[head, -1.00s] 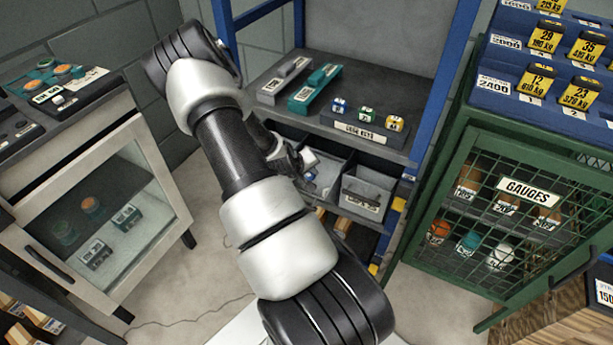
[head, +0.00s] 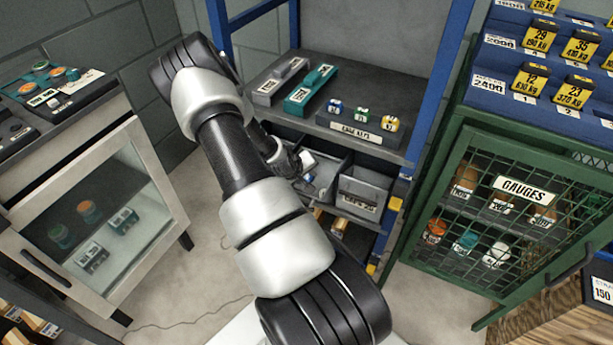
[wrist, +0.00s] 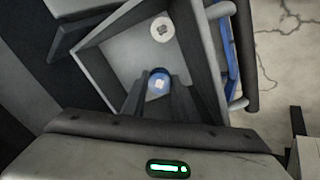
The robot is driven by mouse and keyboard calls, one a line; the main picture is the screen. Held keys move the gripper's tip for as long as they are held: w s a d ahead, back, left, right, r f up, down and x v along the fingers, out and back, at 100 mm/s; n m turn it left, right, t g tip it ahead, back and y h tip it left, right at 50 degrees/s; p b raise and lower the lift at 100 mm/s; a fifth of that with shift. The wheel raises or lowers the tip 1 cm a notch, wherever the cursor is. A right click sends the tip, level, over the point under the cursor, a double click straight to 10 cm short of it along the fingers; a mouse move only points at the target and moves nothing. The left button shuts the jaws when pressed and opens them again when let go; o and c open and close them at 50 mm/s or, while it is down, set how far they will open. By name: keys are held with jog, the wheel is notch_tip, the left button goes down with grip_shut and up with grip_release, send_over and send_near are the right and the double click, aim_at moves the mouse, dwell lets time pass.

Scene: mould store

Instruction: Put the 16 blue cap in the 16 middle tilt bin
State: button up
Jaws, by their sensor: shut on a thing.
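In the wrist view, my gripper (wrist: 158,92) is shut on a blue cap (wrist: 158,78) with a pale mark on top; its number is too small to read. The cap is over the inside of a grey tilt bin (wrist: 109,65). A white round cap (wrist: 162,29) lies in that bin, apart from the blue one. I cannot tell whether the blue cap touches the bin floor. In the head view, my gripper (head: 301,163) is at the open grey bin (head: 333,181) under the shelf, partly hidden by my arm. That bin's label is hidden.
Another grey bin (head: 368,187) with a white label stands to the right. Above are a shelf (head: 385,84) and a key block (head: 361,132). Blue rack posts (head: 436,90) flank the bins. A green gauge cabinet (head: 448,165) stands right and a glass-fronted cabinet (head: 150,150) left.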

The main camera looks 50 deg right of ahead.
jog(key=shift+r, duration=0.1)
jog(key=shift+p+v, duration=3.25)
jog(key=shift+v, duration=1.7)
jog(key=shift+b, duration=0.3)
jog(key=shift+b+x, duration=3.05)
jog(key=shift+x, duration=1.9)
